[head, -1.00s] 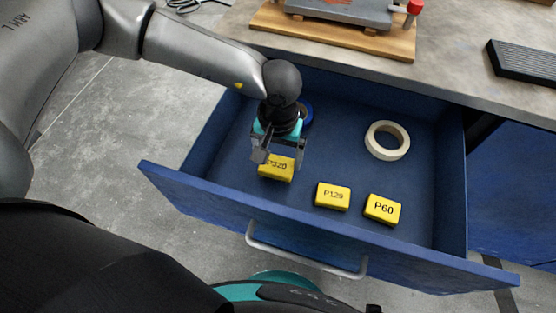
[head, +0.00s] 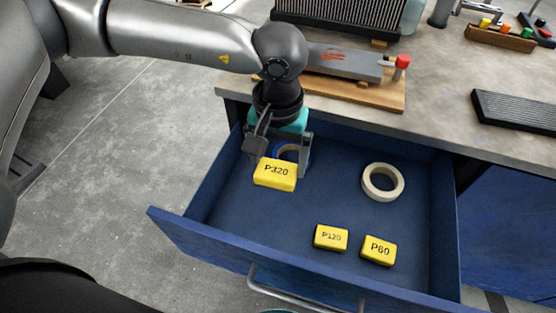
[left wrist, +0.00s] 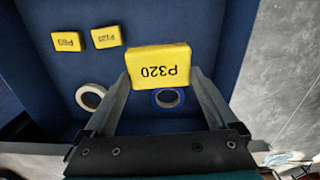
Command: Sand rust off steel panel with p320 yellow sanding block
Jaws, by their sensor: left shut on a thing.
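The yellow P320 sanding block (head: 275,174) is held by my left gripper (head: 282,160) above the open blue drawer. In the left wrist view the P320 block (left wrist: 160,70) sits between the two fingers of the left gripper (left wrist: 165,85), its label upside down. The steel panel (head: 345,62) lies on a wooden board (head: 380,96) on the bench, with reddish rust marks (head: 333,54) on its top. My left arm hides part of the panel's left end. My right gripper is not in view.
The drawer (head: 225,200) also holds yellow P120 (head: 331,237) and P60 (head: 378,250) blocks, a cream tape roll (head: 383,182) and a partly hidden blue tape roll (head: 287,150). A red-knobbed clamp (head: 402,62) stands at the panel's right end. A black ridged pad (head: 515,111) lies on the bench.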

